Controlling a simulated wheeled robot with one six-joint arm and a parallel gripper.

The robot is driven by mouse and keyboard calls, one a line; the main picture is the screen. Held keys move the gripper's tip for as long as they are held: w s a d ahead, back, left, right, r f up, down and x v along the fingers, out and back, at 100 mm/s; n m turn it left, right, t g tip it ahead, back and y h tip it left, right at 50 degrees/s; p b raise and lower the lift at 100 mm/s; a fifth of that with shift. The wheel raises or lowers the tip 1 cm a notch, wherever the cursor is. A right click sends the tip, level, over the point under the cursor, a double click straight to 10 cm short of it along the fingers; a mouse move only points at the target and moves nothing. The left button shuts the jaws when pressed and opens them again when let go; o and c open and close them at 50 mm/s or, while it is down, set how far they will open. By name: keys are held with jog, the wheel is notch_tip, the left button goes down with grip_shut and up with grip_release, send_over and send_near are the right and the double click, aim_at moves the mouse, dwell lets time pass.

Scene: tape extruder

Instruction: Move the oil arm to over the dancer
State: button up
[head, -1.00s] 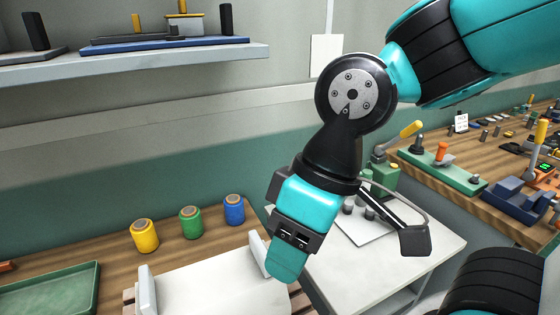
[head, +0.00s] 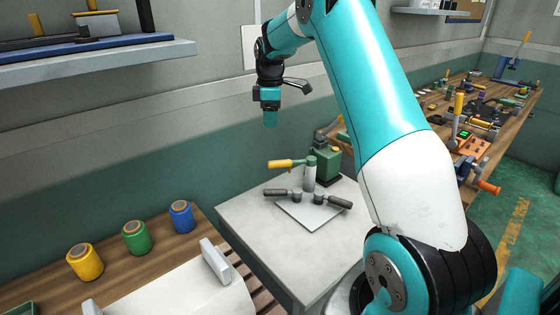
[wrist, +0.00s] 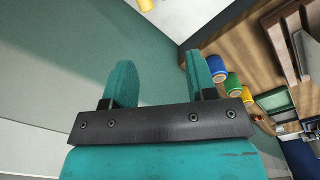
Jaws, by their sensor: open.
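My gripper (head: 270,118) hangs pointing down in front of the back wall in the head view, above and behind the small pale table. In the wrist view its two teal fingers (wrist: 160,80) are apart with nothing between them. A lever with a yellow grip (head: 281,163), which looks like the oil arm, points left from a grey-green post (head: 309,174) beside a green box (head: 328,163). It is below my gripper and apart from it. A pale plate (head: 308,214) with short posts and two black-handled levers lies in front. I cannot tell which part is the dancer.
Yellow (head: 85,262), green (head: 136,238) and blue (head: 181,216) spools stand on the left wooden bench. A large white roll (head: 185,290) lies in front of them. A shelf (head: 100,62) juts out at upper left. A crowded workbench (head: 484,110) runs along the right.

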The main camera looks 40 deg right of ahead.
aim_at(279, 161)
jog(key=d+n, duration=0.2)
jog(key=d, duration=0.3)
jog(key=f+p, duration=0.1)
jog(key=f, duration=1)
jog(key=w+f+p, duration=0.1)
jog(key=f, duration=0.5)
jog(key=shift+a+f+p, duration=0.3)
jog(key=shift+f+p, duration=0.05)
grip_shut()
